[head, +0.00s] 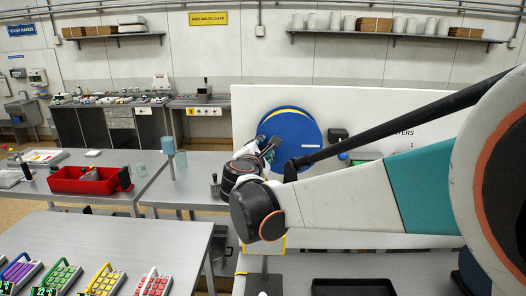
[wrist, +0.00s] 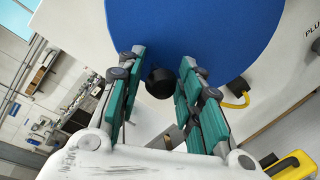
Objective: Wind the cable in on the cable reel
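The cable reel is a large blue disc (head: 292,128) with a yellow edge, mounted on a white upright panel. In the wrist view its blue face (wrist: 190,35) fills the top. A round black knob (wrist: 159,83) shows in front of the lower part of the disc. My gripper (wrist: 161,72) has its green-padded fingers apart, one on each side of the knob. Gaps show between the knob and the pads; I see no clear contact. In the head view my gripper (head: 268,150) is at the reel's lower left, and my arm hides part of the reel.
The white panel (head: 362,115) stands behind the reel. In the wrist view a yellow cable (wrist: 238,100) with a black connector is right of the reel, and a yellow device (wrist: 293,166) is at lower right. A red bin (head: 88,180) stands on a table at left.

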